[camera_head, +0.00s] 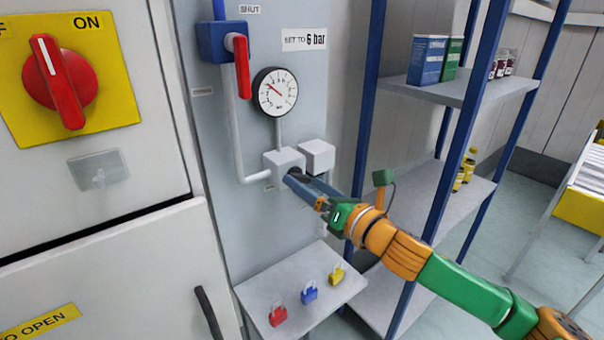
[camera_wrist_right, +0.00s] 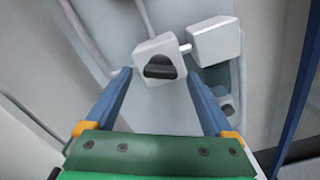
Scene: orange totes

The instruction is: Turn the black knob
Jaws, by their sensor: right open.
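The black knob (camera_wrist_right: 165,68) sits on the face of a light grey valve block in the right wrist view. In the head view the block (camera_head: 284,162) is on the panel below the gauge, and the knob is mostly hidden by my gripper. My right gripper (camera_head: 297,180) is close in front of the block. In the right wrist view its two blue fingers (camera_wrist_right: 157,76) are spread wide and empty, with the knob between their lines. I cannot tell how far the tips are from the knob. My left gripper is not in view.
A pressure gauge (camera_head: 275,91) and a red-handled valve (camera_head: 241,62) are above the block. A second light grey box (camera_head: 317,156) is joined at its right. A shelf (camera_head: 278,290) below holds red, blue and yellow padlocks. A blue-posted rack (camera_head: 470,88) stands to the right.

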